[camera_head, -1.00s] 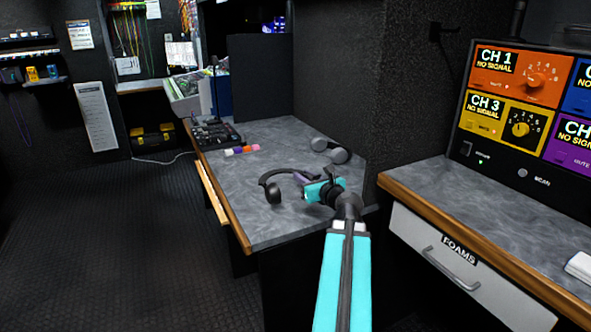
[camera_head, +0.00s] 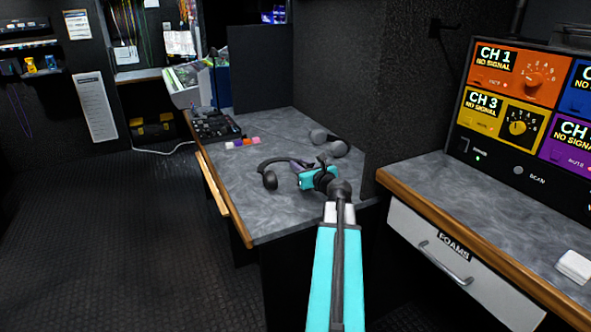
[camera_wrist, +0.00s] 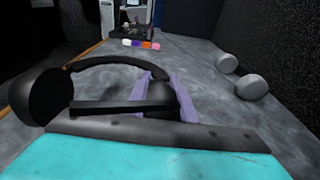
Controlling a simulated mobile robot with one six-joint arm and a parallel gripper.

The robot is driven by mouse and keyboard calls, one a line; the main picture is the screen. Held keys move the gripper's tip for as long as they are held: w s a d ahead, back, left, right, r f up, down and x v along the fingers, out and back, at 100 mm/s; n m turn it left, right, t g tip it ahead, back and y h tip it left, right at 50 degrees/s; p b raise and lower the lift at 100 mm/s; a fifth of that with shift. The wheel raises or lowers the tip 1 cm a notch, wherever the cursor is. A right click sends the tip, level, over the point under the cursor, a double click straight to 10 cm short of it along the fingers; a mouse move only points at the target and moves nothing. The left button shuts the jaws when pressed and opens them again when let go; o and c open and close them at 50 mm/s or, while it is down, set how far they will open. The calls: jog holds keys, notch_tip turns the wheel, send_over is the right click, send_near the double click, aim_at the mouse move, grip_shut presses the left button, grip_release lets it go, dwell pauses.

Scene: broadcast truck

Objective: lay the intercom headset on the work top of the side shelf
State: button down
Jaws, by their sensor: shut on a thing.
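The black intercom headset (camera_head: 269,180) is held by my gripper (camera_head: 303,170) over the grey work top (camera_head: 285,217) in the middle of the head view. In the wrist view, the headset (camera_wrist: 40,98) has its large ear cup at left, with its band arching right to the purple fingers of my gripper (camera_wrist: 165,98). The fingers are shut on its right end and partly hide it. I cannot tell whether the headset touches the work top. A second, grey headset (camera_head: 330,142) lies farther back on this top; it also shows in the wrist view (camera_wrist: 251,87).
A black mixer panel (camera_head: 214,127) and a row of coloured blocks (camera_head: 243,143) are at the back. A dark wall (camera_head: 335,75) stands along the right. Another counter with a FOAMS drawer (camera_head: 440,245) is at right. The work top's front part is bare.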

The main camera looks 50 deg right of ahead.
jog(key=shift+w+d+f, duration=0.1)
jog(key=shift+w+d, duration=0.65)
jog(key=shift+w, duration=0.25)
jog(key=shift+w+d+f, duration=0.1)
jog(key=shift+w+d, duration=0.6)
jog(key=shift+w, duration=0.25)
jog(key=shift+w+d+b, duration=0.3)
jog(key=shift+w+b, duration=0.05)
jog(key=shift+w, duration=0.1)
jog(key=shift+s+f+b, duration=0.1)
jog(key=shift+f+b, duration=0.6)
jog(key=shift+f, duration=1.1)
jog(key=shift+f, duration=0.15)
jog(key=c, duration=1.5)
grip_release()
jog(key=shift+r, duration=0.2)
jog(key=shift+p+v, duration=0.85)
jog(key=shift+v, duration=5.15)
